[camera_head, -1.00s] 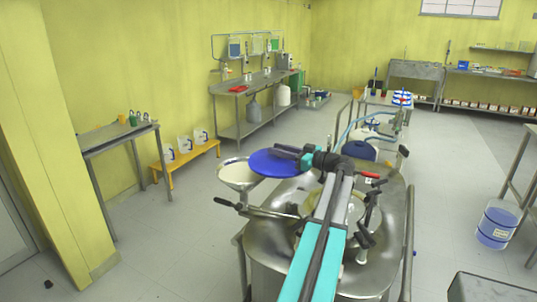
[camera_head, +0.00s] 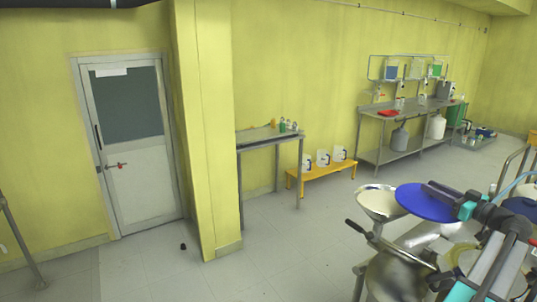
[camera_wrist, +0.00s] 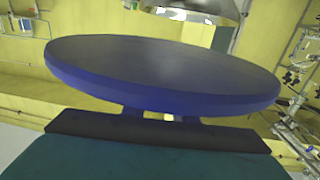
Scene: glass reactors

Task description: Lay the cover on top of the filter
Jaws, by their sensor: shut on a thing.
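The cover is a round blue disc (camera_head: 424,203); it fills the middle of the wrist view (camera_wrist: 160,75). My gripper (camera_head: 441,192) is shut on the cover's edge and holds it up in the air, roughly flat. The filter, a pale, wide bowl (camera_head: 378,203) on a stand, is at the left of the cover in the head view. The cover overlaps the filter's right edge in the picture; I cannot tell the height gap between them.
A steel vessel (camera_head: 395,278) with a black-handled lever stands below and in front of the filter. A steel side table (camera_head: 270,135) and a yellow bench (camera_head: 325,172) with white jugs stand along the wall.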

